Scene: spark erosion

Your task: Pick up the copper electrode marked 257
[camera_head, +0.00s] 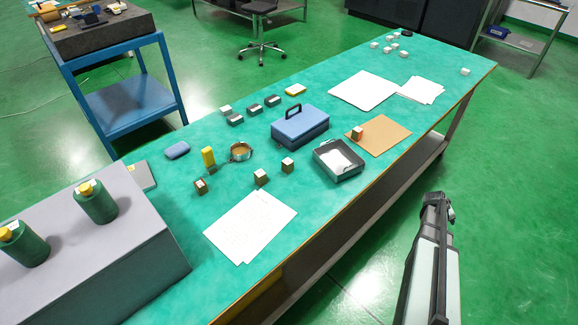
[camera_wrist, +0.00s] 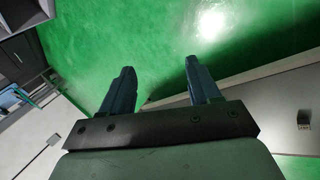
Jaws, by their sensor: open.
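In the head view my arm stands off the bench's right front edge, away from the blocks.
A blue case (camera_head: 300,127), a dark tray (camera_head: 338,172) holding something white, and white papers (camera_head: 250,226) lie on the bench (camera_head: 215,155). Dark blocks with pale tops (camera_head: 255,109) stand behind. A grey box (camera_head: 95,250) with green bottles is at left. White cubes (camera_head: 387,49) sit far back.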

